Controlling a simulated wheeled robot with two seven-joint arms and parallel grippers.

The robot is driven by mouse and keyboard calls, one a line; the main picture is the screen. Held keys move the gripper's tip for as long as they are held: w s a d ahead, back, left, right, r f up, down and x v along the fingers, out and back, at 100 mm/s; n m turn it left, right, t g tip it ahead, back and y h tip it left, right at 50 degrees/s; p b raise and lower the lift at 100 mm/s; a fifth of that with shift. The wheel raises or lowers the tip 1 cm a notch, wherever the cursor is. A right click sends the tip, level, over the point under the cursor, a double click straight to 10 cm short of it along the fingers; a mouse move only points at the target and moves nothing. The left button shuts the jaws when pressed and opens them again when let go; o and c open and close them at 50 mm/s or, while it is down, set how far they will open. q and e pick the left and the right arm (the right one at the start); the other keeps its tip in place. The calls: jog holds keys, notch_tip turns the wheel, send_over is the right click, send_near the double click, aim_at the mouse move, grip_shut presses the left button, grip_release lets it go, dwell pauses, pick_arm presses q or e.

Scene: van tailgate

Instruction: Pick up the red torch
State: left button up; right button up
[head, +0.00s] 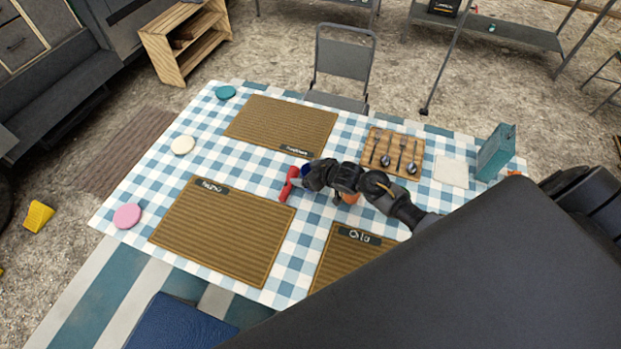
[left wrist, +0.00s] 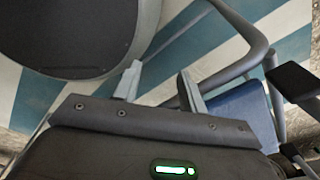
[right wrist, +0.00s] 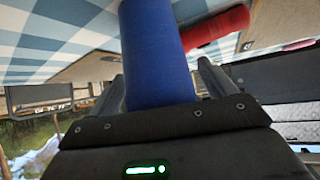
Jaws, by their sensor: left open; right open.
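The red torch (head: 288,184) lies on the checked tablecloth between the placemats, just left of my right gripper (head: 308,177). In the right wrist view a red thing that looks like the torch (right wrist: 222,26) lies beyond a blue cylinder (right wrist: 155,55). My right gripper (right wrist: 163,82) is open; the blue cylinder stands in front of or between its fingers, and I cannot tell whether they touch it. In the head view only a little blue (head: 306,171) shows by that gripper. My left gripper (left wrist: 160,88) is open and empty, and is outside the head view.
Several woven placemats (head: 222,232) lie on the table. A cutlery board (head: 393,152), a napkin (head: 451,172) and a teal box (head: 496,152) are at the right. An orange thing (head: 350,197) is partly hidden by my right arm. Coasters (head: 128,216) line the left edge.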

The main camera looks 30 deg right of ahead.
jog(key=c, duration=1)
jog(key=shift+r, duration=0.1)
